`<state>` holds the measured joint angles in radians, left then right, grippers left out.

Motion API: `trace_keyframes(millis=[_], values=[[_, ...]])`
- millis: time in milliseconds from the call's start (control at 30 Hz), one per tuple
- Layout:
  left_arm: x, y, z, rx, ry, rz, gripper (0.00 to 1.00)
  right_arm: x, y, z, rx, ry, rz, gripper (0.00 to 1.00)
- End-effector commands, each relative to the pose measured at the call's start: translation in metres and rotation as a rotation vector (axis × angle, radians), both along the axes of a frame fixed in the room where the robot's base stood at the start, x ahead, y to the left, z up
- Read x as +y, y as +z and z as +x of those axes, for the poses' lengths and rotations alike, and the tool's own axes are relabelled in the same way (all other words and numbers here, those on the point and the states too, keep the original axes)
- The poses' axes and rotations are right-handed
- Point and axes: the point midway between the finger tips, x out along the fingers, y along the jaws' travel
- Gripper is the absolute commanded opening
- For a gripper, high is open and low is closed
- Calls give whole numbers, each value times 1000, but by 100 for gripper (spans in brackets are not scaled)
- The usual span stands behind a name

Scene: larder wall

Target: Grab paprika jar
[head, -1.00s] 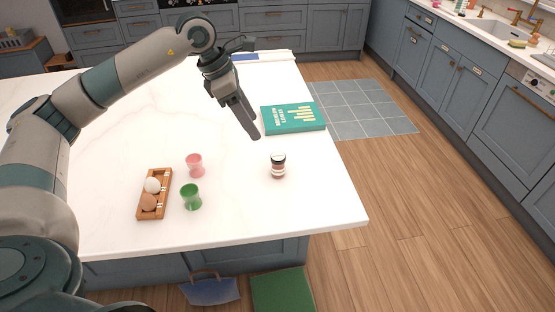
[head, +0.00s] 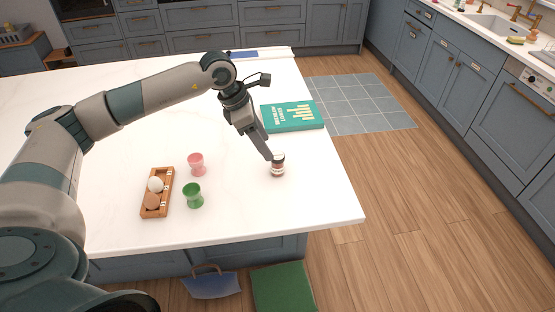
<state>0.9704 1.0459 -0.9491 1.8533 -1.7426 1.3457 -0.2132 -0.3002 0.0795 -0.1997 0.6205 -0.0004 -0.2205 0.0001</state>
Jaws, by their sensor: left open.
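The paprika jar (head: 278,168) is a small jar with a dark lid, a pale label and reddish-brown contents. It stands upright on the white island top in the head view, near the right edge. My left gripper (head: 268,156) reaches down from the upper left, with its fingertips at the jar's upper left side. The gripper is open; I cannot tell whether a finger touches the jar. The fingers overlap in this view, so the gap between them is hidden. My right gripper is not in view.
A teal book (head: 293,117) lies behind the jar. A pink cup (head: 197,163), a green cup (head: 193,194) and a wooden egg tray (head: 147,211) stand to the left. The white countertop (head: 250,215) is clear in front of the jar.

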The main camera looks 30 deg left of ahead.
Motion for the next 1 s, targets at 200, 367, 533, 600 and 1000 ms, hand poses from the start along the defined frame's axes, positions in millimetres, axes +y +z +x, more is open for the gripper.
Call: trace_keyframes(millis=[200,367,533,600,1000], values=[[-10,-28,7,3,-1,0,54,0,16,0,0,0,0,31],[-12,-37,10,-1,-1,1,54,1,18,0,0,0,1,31],[-13,-39,10,-1,-1,1,54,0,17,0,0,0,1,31],[-13,-39,10,-1,-1,1,54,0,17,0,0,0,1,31],[-22,-53,14,3,0,0,54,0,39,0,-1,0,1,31]])
